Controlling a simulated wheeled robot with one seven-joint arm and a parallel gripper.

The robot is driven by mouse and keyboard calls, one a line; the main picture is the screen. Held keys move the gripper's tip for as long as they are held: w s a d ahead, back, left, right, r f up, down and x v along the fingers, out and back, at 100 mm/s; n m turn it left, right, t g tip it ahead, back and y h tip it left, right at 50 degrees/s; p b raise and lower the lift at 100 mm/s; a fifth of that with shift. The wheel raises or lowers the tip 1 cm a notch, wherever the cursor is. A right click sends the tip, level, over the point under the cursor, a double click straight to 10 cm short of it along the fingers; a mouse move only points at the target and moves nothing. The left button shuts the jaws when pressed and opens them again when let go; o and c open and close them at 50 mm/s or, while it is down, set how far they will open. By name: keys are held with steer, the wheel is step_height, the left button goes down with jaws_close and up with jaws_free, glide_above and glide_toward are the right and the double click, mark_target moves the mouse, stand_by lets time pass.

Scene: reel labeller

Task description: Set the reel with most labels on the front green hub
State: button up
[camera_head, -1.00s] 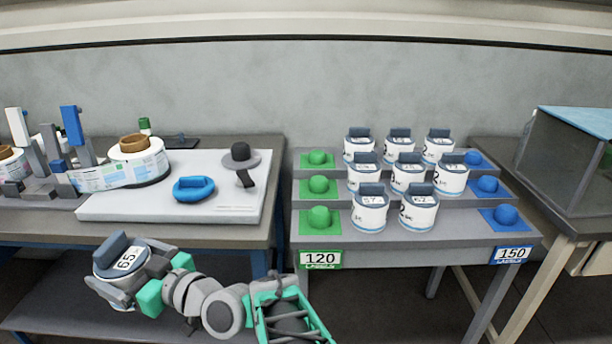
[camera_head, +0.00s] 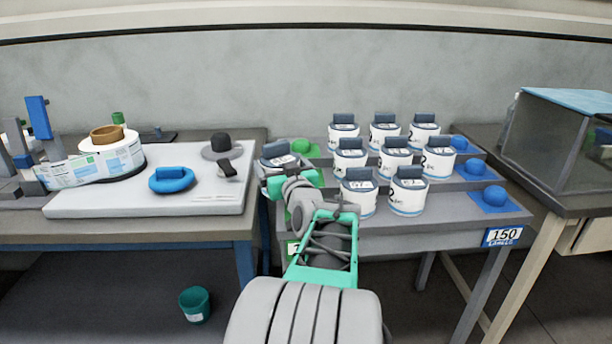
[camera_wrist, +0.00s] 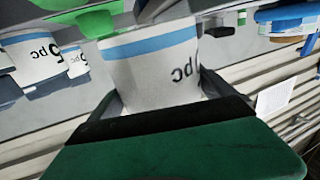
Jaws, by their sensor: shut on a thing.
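My gripper (camera_head: 283,172) is shut on a white reel with a blue band and a grey-blue top (camera_head: 276,152). It holds the reel at the left end of the stepped rack, near the green hubs. The held reel fills the middle of the wrist view (camera_wrist: 152,68). The back green hub (camera_head: 300,146) is bare. The middle green pad (camera_head: 314,178) is mostly covered by my gripper, and my arm hides the front green hub in the head view. In the wrist view a green hub (camera_wrist: 92,20) shows beside the held reel; I cannot tell which.
Several similar reels (camera_head: 408,197) stand in the rack's middle columns, close to the right of my arm. Blue hubs (camera_head: 494,196) on the right are bare. A green cup (camera_head: 195,303) stands low down.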

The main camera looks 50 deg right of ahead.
steer(key=s+d, duration=0.1)
steer(key=d, duration=0.1)
steer(key=s+d+f+m+g+h, duration=0.1)
steer(key=d, duration=0.1)
steer(key=s+d+h+b, duration=0.1)
steer(key=s+d, duration=0.1)
steer(key=shift+f+m, duration=0.4)
steer(key=shift+f+b, duration=1.25)
steer(key=shift+f, duration=1.55)
steer(key=shift+a+b, duration=0.1)
steer(key=shift+b, duration=0.65)
steer(key=shift+f+b, duration=0.6)
steer(key=shift+b, duration=0.05)
steer(key=o, duration=1.2)
steer(key=shift+o, duration=0.2)
steer(key=shift+s, duration=0.15)
steer(key=b+v, duration=0.4)
steer(key=v, duration=0.7)
steer(key=shift+b, duration=0.3)
steer(key=shift+a+r, duration=0.1)
